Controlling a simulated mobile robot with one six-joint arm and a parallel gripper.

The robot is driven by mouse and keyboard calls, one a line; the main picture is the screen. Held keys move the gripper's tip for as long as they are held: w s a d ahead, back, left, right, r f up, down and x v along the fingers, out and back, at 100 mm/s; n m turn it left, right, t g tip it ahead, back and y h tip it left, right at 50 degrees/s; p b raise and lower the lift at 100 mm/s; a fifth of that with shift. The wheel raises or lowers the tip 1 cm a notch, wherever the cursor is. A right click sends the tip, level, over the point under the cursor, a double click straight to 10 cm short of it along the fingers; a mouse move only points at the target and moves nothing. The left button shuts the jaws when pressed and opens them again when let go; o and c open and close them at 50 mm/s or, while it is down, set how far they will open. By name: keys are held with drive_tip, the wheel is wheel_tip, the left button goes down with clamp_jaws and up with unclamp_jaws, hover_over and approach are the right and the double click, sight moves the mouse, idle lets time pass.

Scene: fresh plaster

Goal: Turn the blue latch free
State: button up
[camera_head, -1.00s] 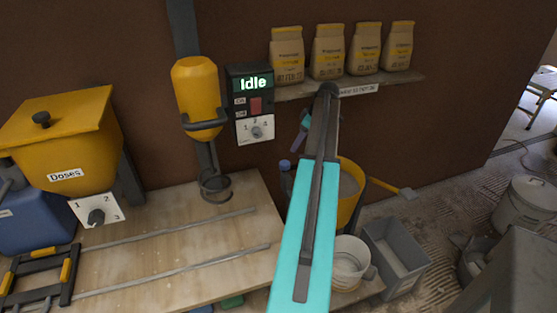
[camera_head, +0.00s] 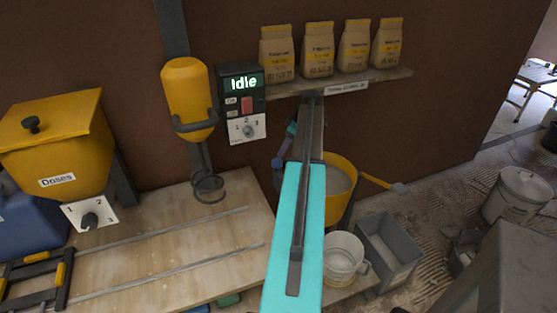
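I cannot make out a blue latch in the head view. My cyan and dark grey arm reaches from the bottom centre up towards the shelf. A small teal and purple part beside its far end looks like part of my wrist. My gripper's fingers are not visible, so I cannot tell what they are near. The dark control box (camera_head: 240,90) on the wall reads "Idle". It has a red switch, and a white dial plate (camera_head: 247,129) sits below it. A yellow cylinder (camera_head: 187,92) hangs to its left in a dark bracket.
A wooden bench (camera_head: 150,262) with metal rails fills the lower left. A yellow "Doses" hopper (camera_head: 60,140) and blue container (camera_head: 28,222) stand there. A shelf (camera_head: 385,78) holds several bags. A yellow bucket (camera_head: 340,185), white bucket (camera_head: 345,260) and grey bin (camera_head: 390,250) stand beyond my arm.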

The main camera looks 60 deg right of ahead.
sight(278, 161)
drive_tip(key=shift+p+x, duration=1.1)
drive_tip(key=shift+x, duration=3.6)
